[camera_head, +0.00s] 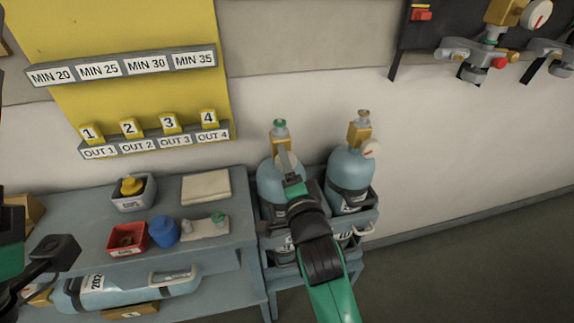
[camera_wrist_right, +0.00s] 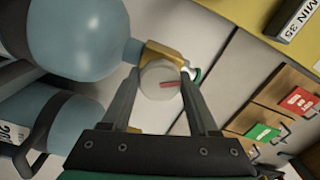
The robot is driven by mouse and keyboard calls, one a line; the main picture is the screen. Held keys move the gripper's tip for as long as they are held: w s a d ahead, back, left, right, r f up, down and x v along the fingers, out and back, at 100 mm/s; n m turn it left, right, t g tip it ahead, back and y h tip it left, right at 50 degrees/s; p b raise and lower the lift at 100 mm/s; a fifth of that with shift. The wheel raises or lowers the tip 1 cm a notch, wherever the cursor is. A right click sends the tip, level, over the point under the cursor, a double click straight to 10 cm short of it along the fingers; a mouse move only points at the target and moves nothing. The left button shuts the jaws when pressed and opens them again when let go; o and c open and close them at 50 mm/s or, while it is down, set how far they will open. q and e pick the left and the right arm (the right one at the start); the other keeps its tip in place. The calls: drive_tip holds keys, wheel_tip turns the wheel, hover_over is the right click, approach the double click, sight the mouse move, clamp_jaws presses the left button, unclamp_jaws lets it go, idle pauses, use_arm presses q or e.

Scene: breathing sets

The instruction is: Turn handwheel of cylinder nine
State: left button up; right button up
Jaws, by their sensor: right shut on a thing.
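Two blue cylinders stand upright in a grey rack (camera_head: 375,214). The left cylinder (camera_head: 268,186) has a brass valve topped by a green handwheel (camera_head: 280,122); its number is not readable. My right gripper (camera_head: 289,165) reaches its valve from the front. In the right wrist view its fingers (camera_wrist_right: 160,80) lie on both sides of the white round gauge (camera_wrist_right: 158,84) and seem shut on it. The green handwheel (camera_wrist_right: 197,75) shows partly behind the right finger. My left gripper (camera_head: 50,262) is partly in view at the left edge; its jaws are unclear.
The right cylinder (camera_head: 349,168) stands close beside, with its own gauge. A grey bench (camera_head: 232,240) at left holds a red bin (camera_head: 113,243), a grey bin and a blue cap (camera_head: 164,232). Another cylinder lies on the lower shelf. A wall is close behind.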

drive_tip(key=m+b, duration=0.1)
drive_tip(key=m, duration=0.5)
drive_tip(key=shift+m, duration=0.3)
idle(0.4)
drive_tip(key=o, duration=1.4)
drive_tip(key=shift+c, duration=0.2)
drive_tip(key=s+d+p, duration=0.2)
drive_tip(key=s+p, duration=0.2)
drive_tip(key=s, duration=0.7)
drive_tip(key=shift+s+p, duration=0.2)
drive_tip(key=shift+p, duration=0.15)
